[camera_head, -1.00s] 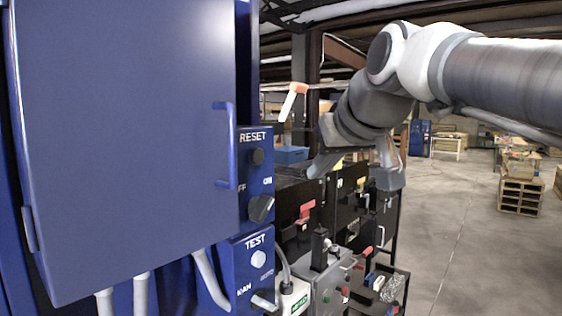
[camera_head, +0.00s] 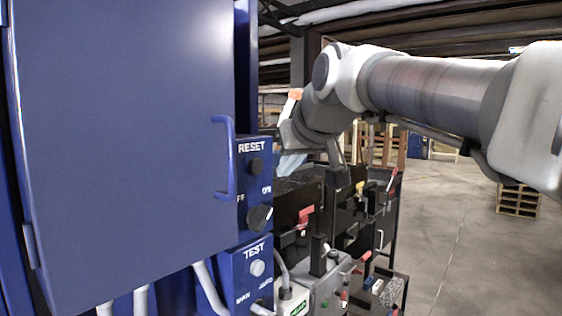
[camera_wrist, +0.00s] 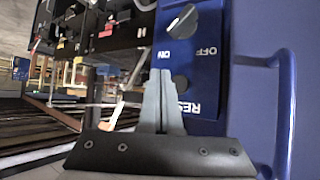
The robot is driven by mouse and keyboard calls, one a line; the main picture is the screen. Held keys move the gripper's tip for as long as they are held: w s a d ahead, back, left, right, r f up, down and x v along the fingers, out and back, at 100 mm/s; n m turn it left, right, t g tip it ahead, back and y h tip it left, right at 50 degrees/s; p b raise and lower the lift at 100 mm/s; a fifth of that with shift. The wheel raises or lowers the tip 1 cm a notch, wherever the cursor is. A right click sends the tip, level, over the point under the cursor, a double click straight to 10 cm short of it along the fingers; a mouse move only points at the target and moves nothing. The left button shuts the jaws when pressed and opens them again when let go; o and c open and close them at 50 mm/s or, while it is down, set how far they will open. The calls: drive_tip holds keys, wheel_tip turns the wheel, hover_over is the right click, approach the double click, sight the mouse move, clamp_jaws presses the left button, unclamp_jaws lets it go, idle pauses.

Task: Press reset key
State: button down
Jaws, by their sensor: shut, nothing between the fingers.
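The reset key (camera_head: 256,168) is a dark round button on a blue control box, just below the white RESET label. In the wrist view the key (camera_wrist: 180,83) shows just right of my fingertips, and its label is upside down and partly covered by the fingers. My gripper (camera_wrist: 160,73) has its two grey fingers together with nothing between them. In the head view my gripper (camera_head: 281,168) is to the right of the control box, apart from the key.
A black rotary knob (camera_head: 259,218) is below the reset key, with a white TEST button (camera_head: 257,268) lower down. A blue cabinet door with a handle (camera_head: 224,160) stands close on the left. Black equipment with a red lever (camera_head: 304,216) is right of the box. Open floor lies farther right.

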sight(262, 170)
drive_tip(key=shift+w+a+p, duration=0.2)
drive_tip(key=shift+w+a, duration=0.3)
drive_tip(key=shift+a, duration=0.2)
drive_tip(key=shift+w+a+p, duration=0.15)
drive_tip(key=shift+w+a, duration=0.35)
drive_tip(key=shift+a, duration=0.15)
drive_tip(key=shift+w+a, duration=0.1)
idle(1.1)
drive_tip(key=shift+w+a, duration=0.2)
drive_tip(key=shift+w+a+p, duration=0.25)
drive_tip(key=shift+a+p, duration=0.1)
drive_tip(key=shift+a, duration=0.05)
idle(0.9)
drive_tip(key=shift+s+d+b, duration=0.4)
drive_tip(key=shift+s+d, duration=0.15)
drive_tip(key=shift+d, duration=0.15)
drive_tip(key=shift+d, duration=0.1)
